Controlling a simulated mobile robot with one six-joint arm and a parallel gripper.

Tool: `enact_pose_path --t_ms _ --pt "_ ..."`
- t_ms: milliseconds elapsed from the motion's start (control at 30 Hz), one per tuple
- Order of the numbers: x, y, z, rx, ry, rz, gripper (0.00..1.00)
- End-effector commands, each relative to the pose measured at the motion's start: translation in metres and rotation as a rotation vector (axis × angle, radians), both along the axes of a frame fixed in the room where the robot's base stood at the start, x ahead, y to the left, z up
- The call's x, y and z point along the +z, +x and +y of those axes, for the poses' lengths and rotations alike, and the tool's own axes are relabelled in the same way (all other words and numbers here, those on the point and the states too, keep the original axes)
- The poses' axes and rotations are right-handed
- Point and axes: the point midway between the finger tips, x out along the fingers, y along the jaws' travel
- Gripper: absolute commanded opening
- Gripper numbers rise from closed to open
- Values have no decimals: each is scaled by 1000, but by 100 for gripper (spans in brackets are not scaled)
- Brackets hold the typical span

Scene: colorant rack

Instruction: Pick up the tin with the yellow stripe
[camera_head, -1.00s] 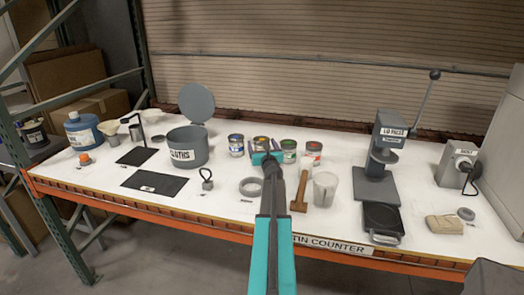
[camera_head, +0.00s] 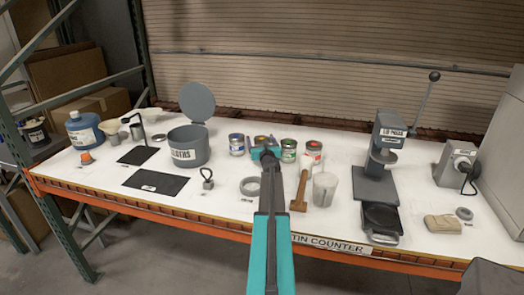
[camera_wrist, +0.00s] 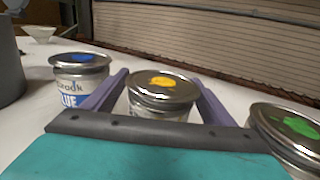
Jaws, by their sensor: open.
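The tin with the yellow mark on its lid (camera_wrist: 162,88) stands upright on the counter, between the two purple fingers of my gripper (camera_wrist: 160,82) in the wrist view. The gripper is open, one finger on each side of the tin; I cannot tell whether either touches it. The tin's lower front is hidden by my gripper's body, so its stripe is not clear. In the head view the tin (camera_head: 261,139) shows just behind my gripper (camera_head: 264,148). A blue-marked tin (camera_wrist: 82,75) stands to the left, and a green-marked tin (camera_wrist: 288,135) to the right.
A red-labelled tin (camera_head: 313,149) stands right of the green one. The cloths bin (camera_head: 188,150) is left, the lid press (camera_head: 375,180) right.

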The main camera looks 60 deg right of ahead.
Motion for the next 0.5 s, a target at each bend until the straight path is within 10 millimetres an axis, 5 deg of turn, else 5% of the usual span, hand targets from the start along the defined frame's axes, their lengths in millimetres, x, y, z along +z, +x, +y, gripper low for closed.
enact_pose_path --t_ms 167,433,500 --pt "0 0 0 0 0 0 77" --pt "0 0 0 0 0 0 31" --pt "1 0 0 0 -1 -1 27"
